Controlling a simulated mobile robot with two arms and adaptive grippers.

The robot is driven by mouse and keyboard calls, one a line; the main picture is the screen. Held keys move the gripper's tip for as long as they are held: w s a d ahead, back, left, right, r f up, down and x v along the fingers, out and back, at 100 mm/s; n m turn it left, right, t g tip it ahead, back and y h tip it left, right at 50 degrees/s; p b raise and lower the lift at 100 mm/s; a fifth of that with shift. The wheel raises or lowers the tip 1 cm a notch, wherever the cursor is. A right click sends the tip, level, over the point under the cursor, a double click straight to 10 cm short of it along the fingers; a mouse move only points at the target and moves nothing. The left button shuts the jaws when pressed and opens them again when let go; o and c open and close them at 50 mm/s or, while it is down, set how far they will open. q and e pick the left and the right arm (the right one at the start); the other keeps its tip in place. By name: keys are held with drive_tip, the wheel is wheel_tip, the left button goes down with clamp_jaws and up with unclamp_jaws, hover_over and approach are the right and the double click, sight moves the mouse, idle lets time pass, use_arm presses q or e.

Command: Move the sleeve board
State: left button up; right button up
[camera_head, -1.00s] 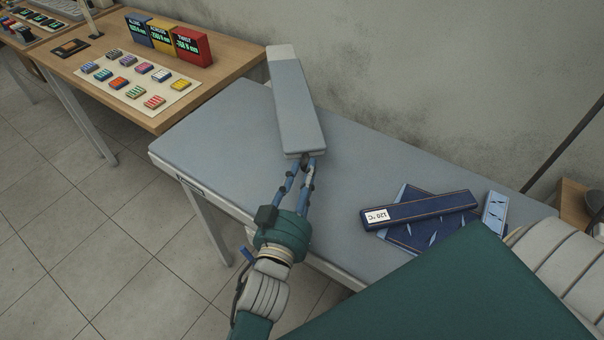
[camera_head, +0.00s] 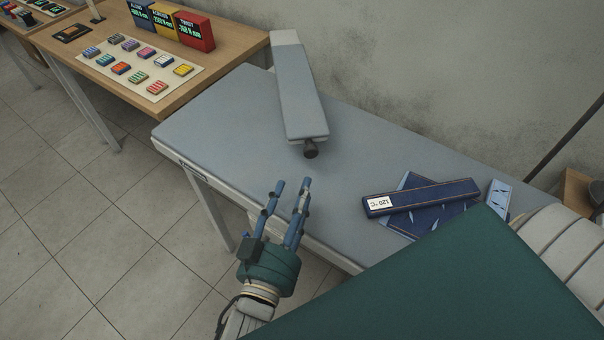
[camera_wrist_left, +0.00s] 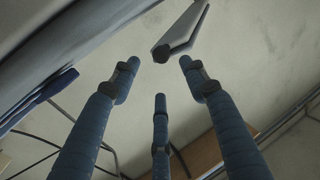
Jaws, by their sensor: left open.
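The sleeve board (camera_head: 300,95) is a long grey padded board with a pale far end and a dark round knob (camera_head: 311,150) at its near end. It lies over the back part of the grey ironing table (camera_head: 215,130). My left gripper (camera_head: 292,182) is open and empty, short of the knob and apart from it, over the table's front edge. In the left wrist view the sleeve board (camera_wrist_left: 184,32) shows beyond the open fingers (camera_wrist_left: 158,88). My right gripper is not in view.
A dark blue bar marked 120 °C (camera_head: 425,197) lies on a blue patterned cloth (camera_head: 408,221) at the table's right, beside a light blue piece (camera_head: 498,195). A wooden table (camera_head: 215,72) with coloured blocks and displays stands at back left.

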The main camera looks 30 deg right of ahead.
use_arm(q)
drive_tip(key=shift+v, duration=1.3)
